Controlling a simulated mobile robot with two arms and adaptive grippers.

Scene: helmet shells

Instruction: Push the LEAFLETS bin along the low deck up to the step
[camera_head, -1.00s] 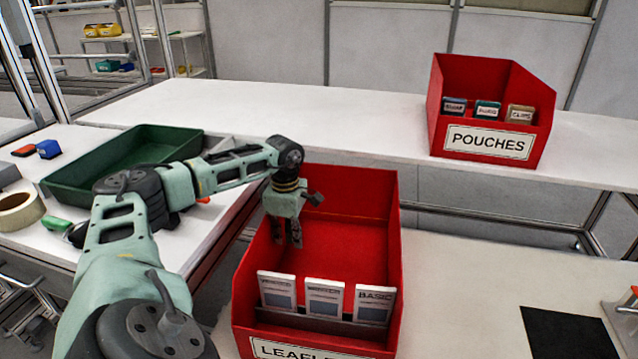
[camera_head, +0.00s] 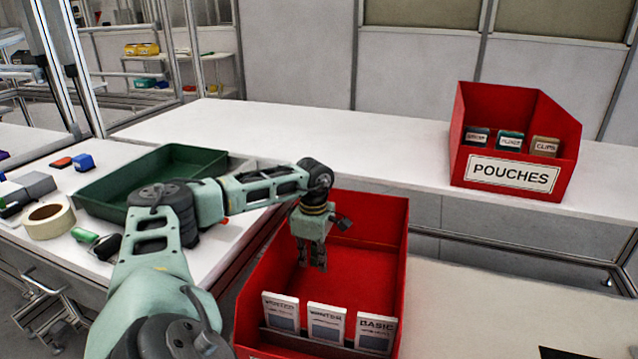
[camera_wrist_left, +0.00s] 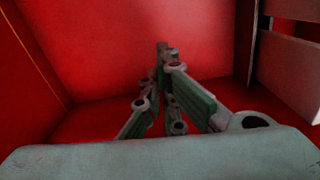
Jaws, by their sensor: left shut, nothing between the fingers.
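The red LEAFLETS bin (camera_head: 383,239) stands on the low white deck (camera_head: 480,315), with its front label cut off at the bottom of the head view. Several white cards, one reading BASIC (camera_head: 376,333), stand at its front. My left gripper (camera_head: 312,260) is shut and empty, pointing down inside the bin behind the cards. In the left wrist view its fingers (camera_wrist_left: 168,90) are together before a red wall (camera_wrist_left: 150,40); I cannot tell whether they touch it. The step is the front edge of the raised white deck (camera_head: 440,235) behind. My right gripper is not in view.
A red POUCHES bin (camera_head: 515,140) stands on the raised deck at right. A green tray (camera_head: 110,192), a tape roll (camera_head: 48,220) and small items lie on the left table. A dark mat (camera_head: 580,353) lies at lower right.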

